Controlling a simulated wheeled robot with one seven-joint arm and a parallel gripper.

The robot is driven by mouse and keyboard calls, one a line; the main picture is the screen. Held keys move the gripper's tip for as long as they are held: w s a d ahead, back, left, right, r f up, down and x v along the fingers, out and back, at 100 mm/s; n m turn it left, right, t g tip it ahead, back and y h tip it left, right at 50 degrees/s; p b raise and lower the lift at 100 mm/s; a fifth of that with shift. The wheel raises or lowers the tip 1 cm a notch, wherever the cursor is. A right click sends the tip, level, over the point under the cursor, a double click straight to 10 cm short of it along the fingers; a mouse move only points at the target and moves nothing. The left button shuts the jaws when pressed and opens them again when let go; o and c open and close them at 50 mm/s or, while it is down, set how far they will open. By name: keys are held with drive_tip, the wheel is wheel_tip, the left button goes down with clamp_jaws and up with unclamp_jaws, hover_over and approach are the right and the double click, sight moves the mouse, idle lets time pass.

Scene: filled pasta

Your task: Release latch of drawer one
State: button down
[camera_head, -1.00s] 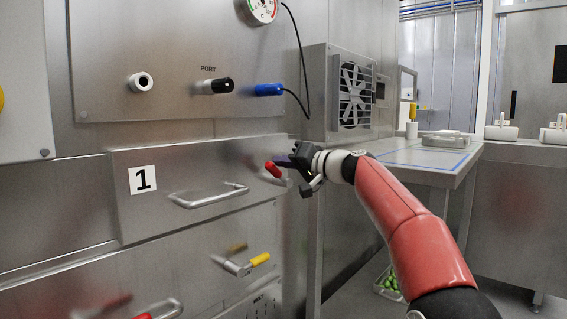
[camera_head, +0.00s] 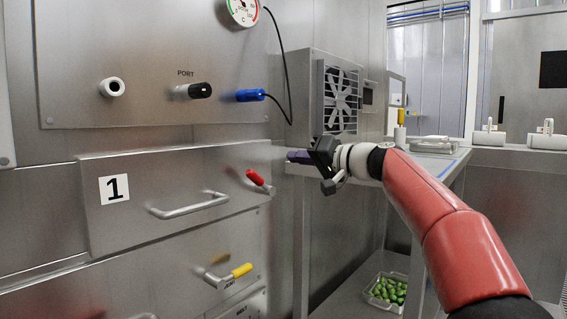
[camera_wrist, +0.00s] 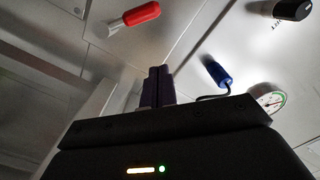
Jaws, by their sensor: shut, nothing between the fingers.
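Drawer one (camera_head: 135,225), a steel front with a white "1" label (camera_head: 114,189) and a bar handle (camera_head: 190,206), is flush in the cabinet in the head view. Its red-handled latch (camera_head: 255,177) is at the drawer's right end, the red grip slanting up and left from its metal pivot. My gripper (camera_head: 292,156) is right of and slightly above the latch, apart from it, with its dark purple fingers together and empty. In the wrist view the latch's red grip (camera_wrist: 141,14) is up and left of my closed fingers (camera_wrist: 157,84).
A lower yellow-handled latch (camera_head: 241,270) sticks out below. A blue plug (camera_head: 250,95) with a black cable and a black port knob (camera_head: 200,90) are above. A side table (camera_head: 362,172) stands behind my gripper, with a bin of green items (camera_head: 388,289) beneath.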

drive_tip(key=shift+v, duration=1.35)
drive_tip(key=s+a+f+g+h, duration=0.25)
drive_tip(key=s+f+h, duration=0.35)
drive_tip(key=s+f, duration=0.55)
drive_tip(key=s+d+f+m+g+h, duration=0.1)
drive_tip(key=s+d+f+h, duration=0.45)
drive_tip(key=s+f, duration=0.7)
drive_tip(key=s+d+f+m+g+h, duration=0.1)
drive_tip(key=s+d+f+h, duration=0.2)
drive_tip(key=s+d+f, duration=0.75)
drive_tip(key=w+a+r+p+v, duration=0.1)
drive_tip(key=w+a+p+v, duration=0.1)
drive_tip(key=p+v, duration=1)
drive_tip(key=shift+r, duration=0.1)
drive_tip(key=c, duration=2.1)
unclamp_jaws()
drive_tip(key=shift+c, duration=0.2)
